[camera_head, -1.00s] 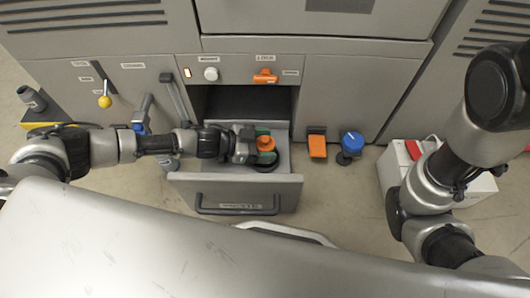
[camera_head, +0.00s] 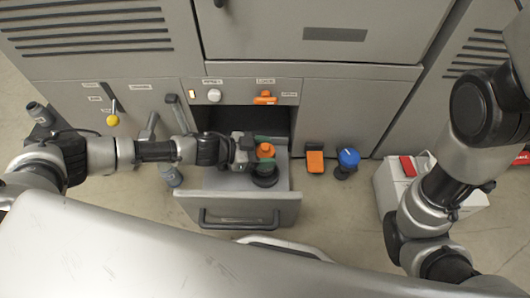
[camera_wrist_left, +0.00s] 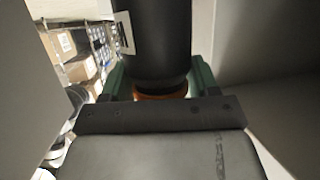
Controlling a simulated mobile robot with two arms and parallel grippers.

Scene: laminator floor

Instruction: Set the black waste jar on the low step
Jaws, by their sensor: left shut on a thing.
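The black waste jar (camera_head: 265,179) has a dark round body and an orange neck or cap. It appears upright in or just above the open drawer (camera_head: 246,212); I cannot tell whether it touches the drawer floor. My left gripper (camera_head: 262,150) comes in from the left and is shut around the jar's orange part, with green fingertips. In the left wrist view the black jar body (camera_wrist_left: 155,40), with a pale label, fills the upper middle, and its orange band shows between the fingers. My right arm shows at the right, but its gripper is out of view. I cannot identify the low step for certain.
The grey machine front stands behind, with a yellow-knobbed lever (camera_head: 113,120) and an orange handle (camera_head: 265,97). An orange item (camera_head: 314,160) and a blue-topped item (camera_head: 348,160) stand right of the drawer. A white box (camera_head: 388,181) is farther right. Bare floor lies between them.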

